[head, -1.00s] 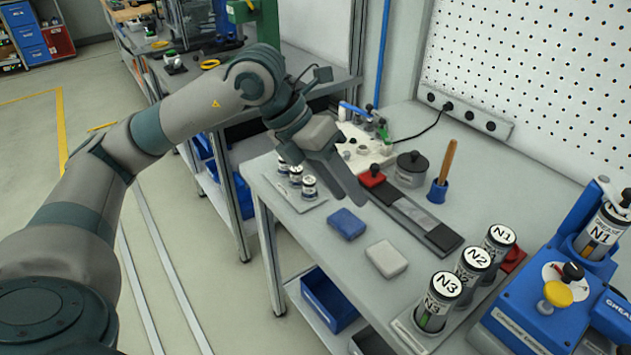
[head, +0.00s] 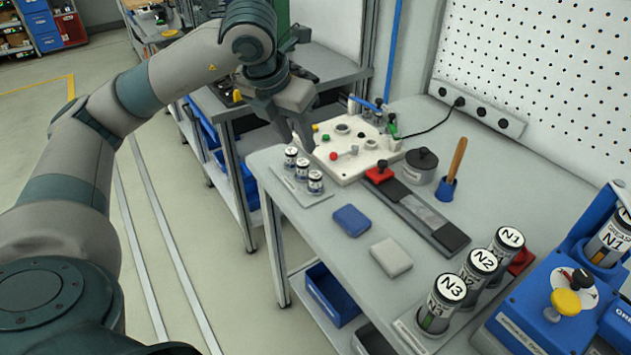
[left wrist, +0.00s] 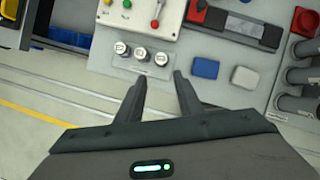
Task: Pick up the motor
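I cannot tell any thing in view clearly as a motor. My left gripper (head: 303,135) hangs above the bench's left edge, by the white fixture board. In the left wrist view its two fingers stand apart with nothing between them (left wrist: 158,88). Three small labelled cylinders (head: 302,170) stand upright on a grey plate; they also show just beyond the fingertips in the left wrist view (left wrist: 141,54). The white fixture board (head: 350,155) carries coloured knobs and round sockets. My right gripper is not in view.
On the grey bench (head: 325,228) lie a blue block (head: 351,220), a light grey block (head: 391,257) and a dark rail with a red clamp (head: 425,215). Labelled cartridges N1, N2 and N3 (head: 450,290) stand at the front right beside a blue machine (head: 560,315).

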